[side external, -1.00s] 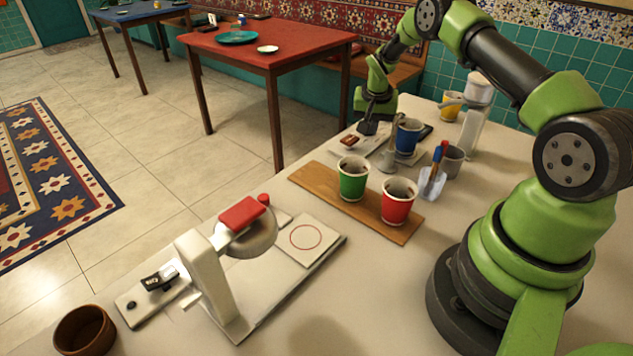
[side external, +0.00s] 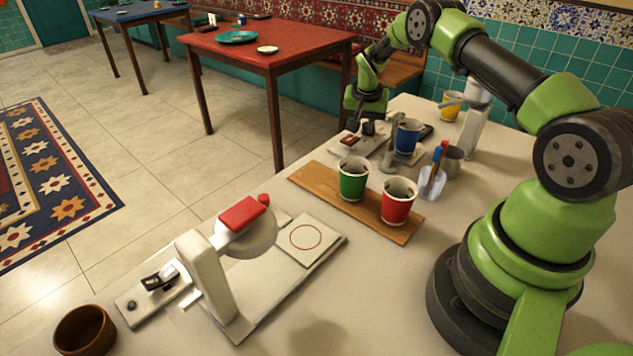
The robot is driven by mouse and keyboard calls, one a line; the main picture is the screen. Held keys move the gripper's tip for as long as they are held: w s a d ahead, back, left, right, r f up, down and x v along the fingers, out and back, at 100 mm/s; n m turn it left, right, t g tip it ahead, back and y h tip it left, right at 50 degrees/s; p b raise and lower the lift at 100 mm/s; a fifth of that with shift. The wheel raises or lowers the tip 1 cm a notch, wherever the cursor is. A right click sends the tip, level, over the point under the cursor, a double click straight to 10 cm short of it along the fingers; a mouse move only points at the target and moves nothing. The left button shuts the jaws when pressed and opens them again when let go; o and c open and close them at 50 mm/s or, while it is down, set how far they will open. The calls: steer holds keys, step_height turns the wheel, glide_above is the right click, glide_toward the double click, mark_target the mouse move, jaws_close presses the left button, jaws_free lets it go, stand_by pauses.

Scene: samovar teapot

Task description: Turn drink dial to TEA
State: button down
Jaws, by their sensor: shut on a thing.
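A pale dispenser panel (side external: 344,153) lies at the far end of the counter, with a small brown-red piece (side external: 348,141) on it. My gripper (side external: 360,127) is low over the back of this panel, pointing down. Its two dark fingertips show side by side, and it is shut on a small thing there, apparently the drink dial. The dial is mostly hidden between the fingers, and I cannot read its setting or any TEA mark. A blue cup (side external: 408,136) stands just right of the gripper, apart from it, beside a grey post.
A wooden board (side external: 318,184) holds a green cup (side external: 352,180) and a red cup (side external: 397,203). A white machine with red top (side external: 243,212) fills the front left, beside a brown bowl (side external: 84,331).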

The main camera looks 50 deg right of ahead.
steer(key=shift+a+f, duration=0.35)
steer(key=shift+f, duration=0.1)
steer(key=shift+s+a, duration=0.15)
steer(key=shift+a, duration=0.15)
steer(key=shift+r, duration=0.15)
steer(key=shift+d+r, duration=0.2)
steer(key=shift+r, duration=2.8)
steer(key=s+a+r+n+t+y, duration=0.1)
steer(key=s+a+r+n, duration=0.1)
steer(key=a+r, duration=0.65)
steer(key=s+a+r+n+t, duration=0.1)
steer(key=s+a+r+t, duration=0.3)
steer(key=r, duration=0.7)
steer(key=s+a+r+n+y, duration=0.1)
steer(key=s+a+n, duration=0.1)
steer(key=s+a, duration=0.5)
steer(key=s+a+r+n+y, duration=0.2)
steer(key=s+a, duration=0.5)
steer(key=s, duration=0.4)
steer(key=shift+s+r+n+t+y, duration=0.25)
steer(key=shift+n+t+y, duration=0.05)
steer(key=shift+n, duration=0.2)
